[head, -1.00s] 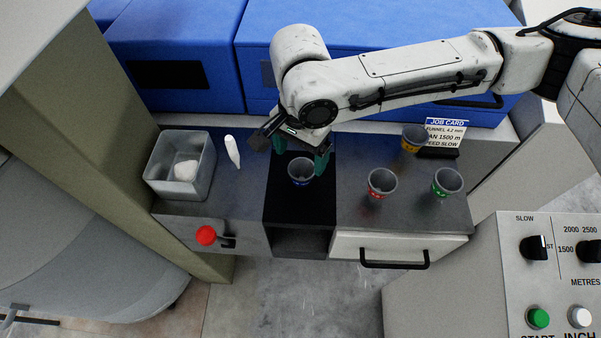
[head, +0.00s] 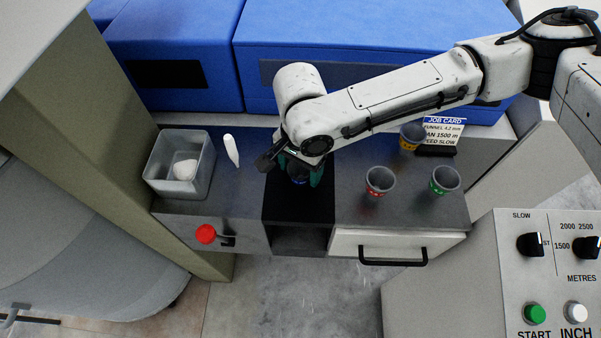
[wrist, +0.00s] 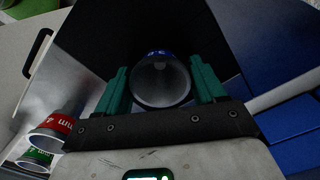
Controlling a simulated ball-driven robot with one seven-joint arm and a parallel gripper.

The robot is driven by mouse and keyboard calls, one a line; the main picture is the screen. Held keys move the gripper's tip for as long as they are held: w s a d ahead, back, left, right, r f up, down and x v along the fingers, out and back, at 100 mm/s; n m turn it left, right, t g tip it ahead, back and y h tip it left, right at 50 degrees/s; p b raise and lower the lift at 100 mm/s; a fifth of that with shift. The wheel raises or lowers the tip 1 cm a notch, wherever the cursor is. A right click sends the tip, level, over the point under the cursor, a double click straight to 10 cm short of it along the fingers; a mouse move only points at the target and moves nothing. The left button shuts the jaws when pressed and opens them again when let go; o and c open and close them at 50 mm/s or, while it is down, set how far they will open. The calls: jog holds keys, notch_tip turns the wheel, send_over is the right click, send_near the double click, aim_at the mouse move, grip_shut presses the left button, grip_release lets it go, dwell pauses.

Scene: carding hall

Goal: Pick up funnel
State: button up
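The blue-banded funnel (head: 298,178) stands on the black recessed section of the bench, mostly covered by my gripper in the head view. In the wrist view the funnel (wrist: 162,80) shows its wide grey mouth between my gripper's two green fingers. My gripper (wrist: 163,88) is open, one finger on each side of the funnel, with a narrow dark gap visible on both sides. In the head view my gripper (head: 300,170) points down over the funnel. The job card (head: 443,130) reads "FUNNEL 4.2 mm"; I cannot read the size on the blue band.
A red-banded funnel (head: 380,181), a green-banded funnel (head: 445,180) and a yellow-banded funnel (head: 411,137) stand to the right. A grey bin (head: 160,188) and a white tapered object (head: 231,151) are on the left. Blue machine covers (head: 380,40) rise behind. A control panel (head: 550,270) is front right.

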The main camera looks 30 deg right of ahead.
jog(key=c, duration=0.8)
jog(key=shift+r, duration=0.1)
jog(key=shift+r, duration=0.55)
jog(key=s+a+r+p, duration=0.1)
jog(key=s+r+p, duration=0.8)
jog(key=s+r, duration=0.3)
jog(key=shift+s+a, duration=0.2)
jog(key=shift+s, duration=0.7)
